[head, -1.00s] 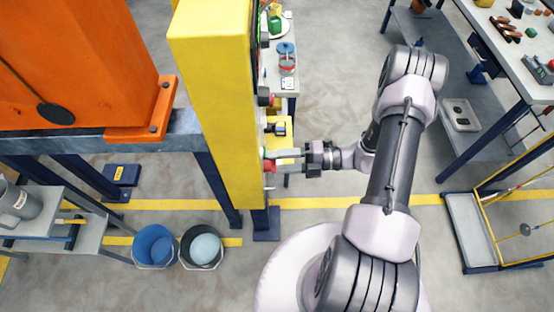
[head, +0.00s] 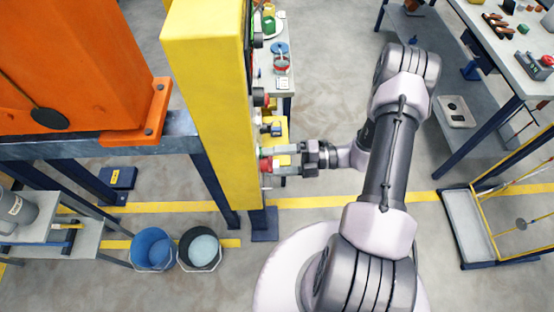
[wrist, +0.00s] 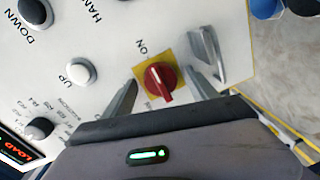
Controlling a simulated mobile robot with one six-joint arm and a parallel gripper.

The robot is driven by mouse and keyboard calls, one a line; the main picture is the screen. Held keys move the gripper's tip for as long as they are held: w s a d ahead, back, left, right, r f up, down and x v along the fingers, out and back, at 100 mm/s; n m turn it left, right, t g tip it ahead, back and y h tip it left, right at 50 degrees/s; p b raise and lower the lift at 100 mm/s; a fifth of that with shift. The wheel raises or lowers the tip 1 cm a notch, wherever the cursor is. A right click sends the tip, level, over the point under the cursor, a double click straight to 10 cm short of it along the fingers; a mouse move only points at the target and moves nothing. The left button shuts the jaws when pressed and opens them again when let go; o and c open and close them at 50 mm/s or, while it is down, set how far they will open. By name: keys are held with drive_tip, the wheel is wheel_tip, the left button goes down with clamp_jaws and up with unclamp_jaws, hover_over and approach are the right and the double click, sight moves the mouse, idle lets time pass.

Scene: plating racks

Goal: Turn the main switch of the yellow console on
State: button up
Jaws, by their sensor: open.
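The yellow console (head: 208,95) stands left of my arm in the head view, its panel facing right toward my gripper (head: 281,161). In the wrist view the main switch (wrist: 158,80) is a red knob on a small yellow plate. Its white-marked bar points down and slightly right, and the word "ON" (wrist: 142,46) is printed at its upper left, off the bar's line. My gripper (wrist: 160,96) is open, one finger on each side of the knob. I cannot tell whether either finger touches it. In the head view the fingers reach close to the panel.
A grey metal lever (wrist: 207,52) sticks out right of the knob, close to the right finger. A white button (wrist: 82,71) and dark knobs (wrist: 39,128) lie left. A blue bucket (head: 154,248) and a dark bucket (head: 200,249) stand on the floor below the console.

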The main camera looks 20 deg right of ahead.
drive_tip(key=shift+d, duration=0.1)
drive_tip(key=v, duration=1.7)
drive_tip(key=shift+p, duration=0.45)
drive_tip(key=shift+s+d, duration=0.1)
